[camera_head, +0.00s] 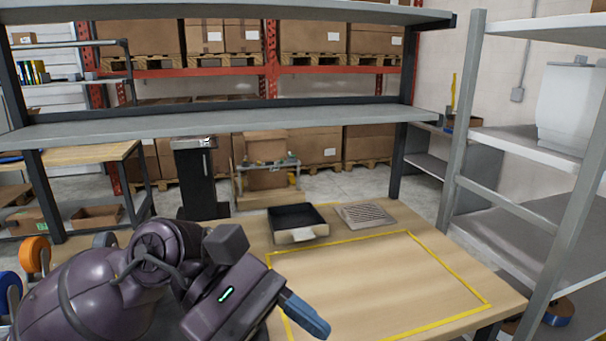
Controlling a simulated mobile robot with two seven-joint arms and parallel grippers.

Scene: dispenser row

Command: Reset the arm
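My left arm reaches in from the lower left, purple and bent, over the left part of the wooden table (480,287). My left gripper (307,316) points down to the right, its blue finger end over the table near the left side of a yellow taped outline (420,244). The fingers overlap from this angle, so I cannot tell whether they are open or shut. No object shows at the fingertips. My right gripper is not in view.
A black open tray (322,222) and a flat grey slotted plate (366,215) lie at the table's back edge. The taped area is empty. A grey shelf (250,121) spans above the table's back. A metal rack (457,180) stands right, holding a white container (570,105).

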